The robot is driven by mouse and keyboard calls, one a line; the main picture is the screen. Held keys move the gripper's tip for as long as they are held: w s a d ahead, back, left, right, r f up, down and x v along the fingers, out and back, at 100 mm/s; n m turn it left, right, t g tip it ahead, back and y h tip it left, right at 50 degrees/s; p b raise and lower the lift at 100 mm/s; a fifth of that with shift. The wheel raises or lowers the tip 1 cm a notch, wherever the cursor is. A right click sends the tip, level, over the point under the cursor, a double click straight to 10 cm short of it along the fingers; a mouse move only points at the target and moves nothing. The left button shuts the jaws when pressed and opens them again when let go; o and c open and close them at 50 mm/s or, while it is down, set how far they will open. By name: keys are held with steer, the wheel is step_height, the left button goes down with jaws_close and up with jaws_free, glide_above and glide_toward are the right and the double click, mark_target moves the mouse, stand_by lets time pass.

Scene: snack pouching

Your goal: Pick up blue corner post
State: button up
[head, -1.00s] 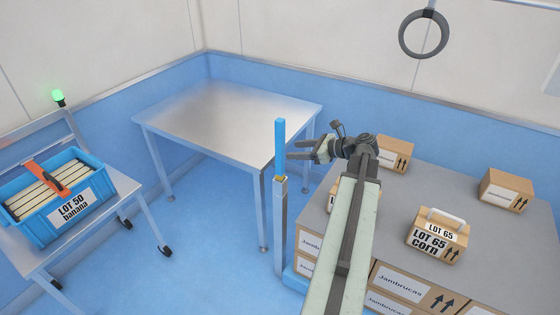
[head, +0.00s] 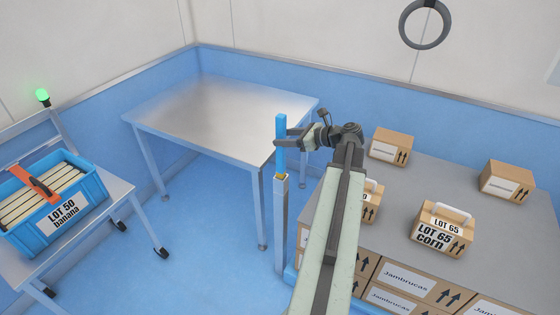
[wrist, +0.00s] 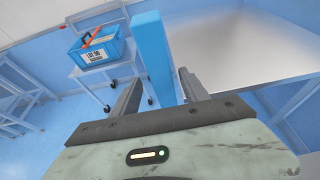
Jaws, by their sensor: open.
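The blue corner post (head: 281,128) stands upright in the top of a grey metal socket column (head: 281,215) in the head view. My gripper (head: 283,144) is level with the post's middle, coming from the right. Its jaws are open, and the post shows between the fingers. In the wrist view the blue post (wrist: 153,55) rises between the two dark fingers of my gripper (wrist: 160,95), with a gap visible on both sides. The post's lower part is hidden behind my gripper body in the wrist view.
A bare steel table (head: 215,112) stands behind the post. A blue crate (head: 88,212) marked LOT 50 banana sits on a stand at left. At right, a grey surface (head: 395,220) carries several cartons, including a LOT 65 corn box (head: 440,230).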

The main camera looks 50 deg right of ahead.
steer(key=b+x, duration=0.1)
steer(key=x, duration=0.4)
steer(key=shift+s+d+f+b, duration=0.1)
steer(key=shift+d+f+b, duration=0.1)
steer(key=shift+b, duration=0.2)
steer(key=shift+r, duration=0.1)
jaws_close()
stand_by(0.8)
